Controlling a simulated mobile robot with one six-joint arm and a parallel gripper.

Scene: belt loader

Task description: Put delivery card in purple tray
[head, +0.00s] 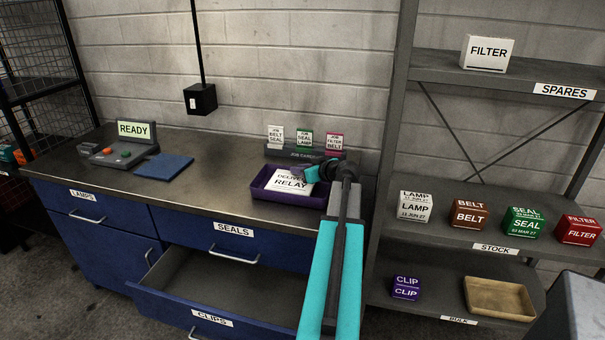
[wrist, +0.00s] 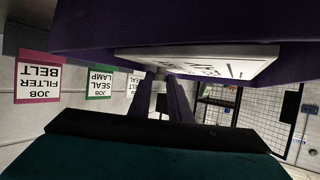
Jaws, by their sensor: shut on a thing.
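The white delivery card (head: 290,183), printed "DELIVER RELAY", shows within the outline of the purple tray (head: 285,200) on the counter. I cannot tell whether the card touches the tray floor or is held just above it. My gripper (head: 314,174) reaches over the tray's right side and is shut on the card's right edge. In the wrist view, which is upside down, the card (wrist: 200,62) lies beyond my fingers (wrist: 165,85), close to the purple tray (wrist: 160,25). The exact grip contact is hard to see.
A job card rack (head: 300,155) with several small cards stands behind the tray. A blue pad (head: 163,167) and a control box reading READY (head: 135,130) are to the left. The SEALS drawer (head: 220,290) is open below. A stock shelf (head: 480,235) stands right.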

